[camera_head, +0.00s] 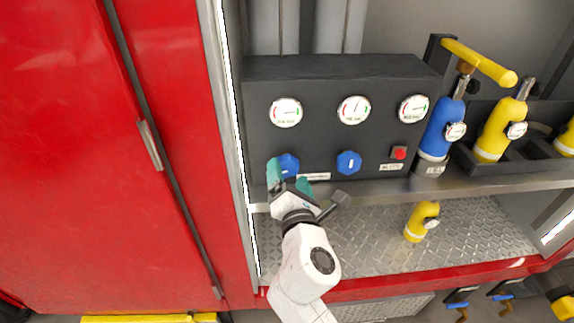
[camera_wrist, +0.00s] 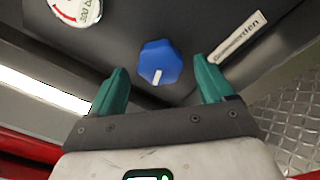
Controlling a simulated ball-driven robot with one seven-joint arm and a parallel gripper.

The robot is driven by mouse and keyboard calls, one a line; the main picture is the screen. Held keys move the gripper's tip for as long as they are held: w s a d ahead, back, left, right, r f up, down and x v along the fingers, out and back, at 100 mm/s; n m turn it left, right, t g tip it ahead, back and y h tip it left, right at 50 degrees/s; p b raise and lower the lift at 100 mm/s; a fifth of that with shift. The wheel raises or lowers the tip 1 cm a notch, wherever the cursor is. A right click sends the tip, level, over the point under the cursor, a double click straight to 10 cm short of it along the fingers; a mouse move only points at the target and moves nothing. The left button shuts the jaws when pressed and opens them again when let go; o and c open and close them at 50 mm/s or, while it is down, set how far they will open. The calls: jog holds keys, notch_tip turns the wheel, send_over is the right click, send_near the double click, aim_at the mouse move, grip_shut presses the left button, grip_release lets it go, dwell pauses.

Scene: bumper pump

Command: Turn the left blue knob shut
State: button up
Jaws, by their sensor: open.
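The left blue knob (camera_head: 289,164) sits on the dark control panel (camera_head: 320,135), below the left gauge. It shows clearly in the wrist view (camera_wrist: 159,62), with a white mark pointing toward the lower edge of that picture. My gripper (camera_head: 288,176) with green fingers is open in front of the knob and partly covers it in the head view. In the wrist view my gripper (camera_wrist: 164,85) has a finger to each side, with the knob ahead between them, a little nearer the left finger. I see no contact. The right blue knob (camera_head: 348,162) has an upright white mark.
Gauges (camera_head: 354,110) line the panel top; a red button (camera_head: 399,153) is at right. A metal shelf edge (camera_head: 385,190) runs under the panel. Blue (camera_head: 440,130) and yellow (camera_head: 500,130) cylinders stand right. A red door (camera_head: 70,150) and white frame are left.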

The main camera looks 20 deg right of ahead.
aim_at(288, 171)
jog(key=shift+x, duration=1.75)
jog(key=shift+c, duration=0.3)
jog(key=c, duration=1)
